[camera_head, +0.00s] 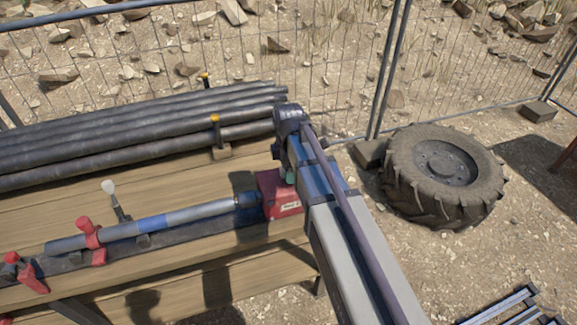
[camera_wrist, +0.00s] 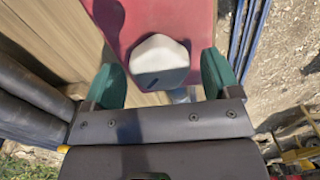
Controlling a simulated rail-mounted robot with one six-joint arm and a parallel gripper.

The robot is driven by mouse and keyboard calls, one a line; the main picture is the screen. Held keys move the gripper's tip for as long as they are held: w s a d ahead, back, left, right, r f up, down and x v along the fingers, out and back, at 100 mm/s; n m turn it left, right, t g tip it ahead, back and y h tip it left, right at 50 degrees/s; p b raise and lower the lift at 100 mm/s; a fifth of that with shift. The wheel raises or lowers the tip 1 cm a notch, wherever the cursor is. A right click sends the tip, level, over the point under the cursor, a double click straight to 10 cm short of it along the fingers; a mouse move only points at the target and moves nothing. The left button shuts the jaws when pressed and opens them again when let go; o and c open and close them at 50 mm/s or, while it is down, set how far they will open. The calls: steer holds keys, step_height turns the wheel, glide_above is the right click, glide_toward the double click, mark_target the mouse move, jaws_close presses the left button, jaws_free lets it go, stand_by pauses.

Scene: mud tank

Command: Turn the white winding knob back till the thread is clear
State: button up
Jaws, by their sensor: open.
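The white winding knob (camera_wrist: 160,61) sits on the red housing (camera_wrist: 186,18) in the wrist view, with a dark mark on its face. My gripper (camera_wrist: 161,68) is open, its two green fingers on either side of the knob. Gaps show between the knob and both fingers. In the head view the red housing (camera_head: 279,194) stands at the right end of the bench, partly behind my arm. The knob is hidden there, and only a bit of green finger shows. A grey rod with a blue band (camera_head: 186,216) runs left from the housing. I cannot make out the thread.
The rod lies in red clamps (camera_head: 91,240) on the wooden bench (camera_head: 165,273). A pale-ended lever (camera_head: 109,188) stands behind it. Dark pipes (camera_head: 120,142) are stacked at the back. A large tyre (camera_head: 441,176) lies on the ground to the right, before a mesh fence.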

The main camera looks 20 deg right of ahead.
step_height(320, 180, up, 11)
steer(key=p, duration=1)
steer(key=shift+p, duration=0.4)
steer(key=shift+f, duration=0.15)
